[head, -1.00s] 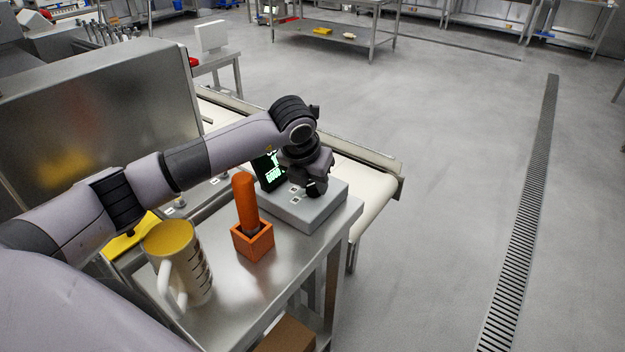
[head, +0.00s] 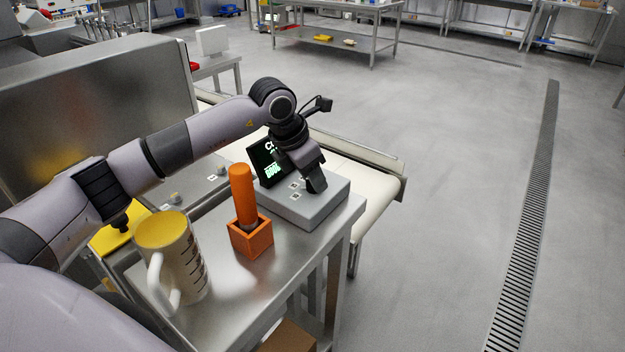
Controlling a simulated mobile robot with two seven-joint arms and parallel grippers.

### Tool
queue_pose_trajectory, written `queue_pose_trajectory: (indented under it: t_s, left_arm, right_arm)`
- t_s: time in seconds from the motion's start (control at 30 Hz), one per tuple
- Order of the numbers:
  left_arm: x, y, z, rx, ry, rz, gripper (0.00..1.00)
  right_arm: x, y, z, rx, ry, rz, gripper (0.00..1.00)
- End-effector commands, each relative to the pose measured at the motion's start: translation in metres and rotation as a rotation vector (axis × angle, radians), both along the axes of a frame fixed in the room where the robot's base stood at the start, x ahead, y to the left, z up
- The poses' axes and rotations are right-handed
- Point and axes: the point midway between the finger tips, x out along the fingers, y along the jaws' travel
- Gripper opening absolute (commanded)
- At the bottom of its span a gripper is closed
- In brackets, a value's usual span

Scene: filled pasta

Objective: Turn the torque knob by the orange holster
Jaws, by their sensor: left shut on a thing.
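The orange holster (head: 252,243) is a square open box on the steel table, with an orange-handled tool (head: 242,190) standing in it. Behind it to the right is a grey control box (head: 308,208) with a tilted lit screen (head: 266,163) and small labels on top. My left gripper (head: 316,187) reaches down onto the right part of the box top. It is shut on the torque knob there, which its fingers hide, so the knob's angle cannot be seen. My right gripper is not in view.
A cream measuring jug (head: 180,262) with yellow contents stands at the table's left, close to my left arm. A conveyor belt (head: 372,195) runs behind the table. A steel machine with small knobs (head: 176,197) is at the left. Open floor lies to the right.

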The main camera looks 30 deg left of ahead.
Motion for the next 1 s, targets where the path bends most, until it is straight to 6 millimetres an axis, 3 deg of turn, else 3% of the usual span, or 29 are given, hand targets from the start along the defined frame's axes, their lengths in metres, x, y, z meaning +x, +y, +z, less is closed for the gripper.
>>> queue_pose_trajectory:
  t_s: [0.4,0.93,0.97,1.0]
  left_arm:
    - [0.0012,0.0012,0.0009,0.000,-0.002,-0.192,0.05]
    - [0.0011,0.0010,0.0014,-0.001,-0.002,-0.221,0.05]
    - [0.0011,0.0010,0.0014,-0.001,-0.002,-0.221,0.39]
    - [0.0012,0.0011,0.0014,-0.001,-0.002,-0.220,0.52]
  right_arm:
    - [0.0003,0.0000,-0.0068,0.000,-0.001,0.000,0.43]
    - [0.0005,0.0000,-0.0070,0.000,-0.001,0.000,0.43]
    - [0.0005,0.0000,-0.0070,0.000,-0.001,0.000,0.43]
    - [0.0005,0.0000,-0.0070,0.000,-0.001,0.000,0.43]
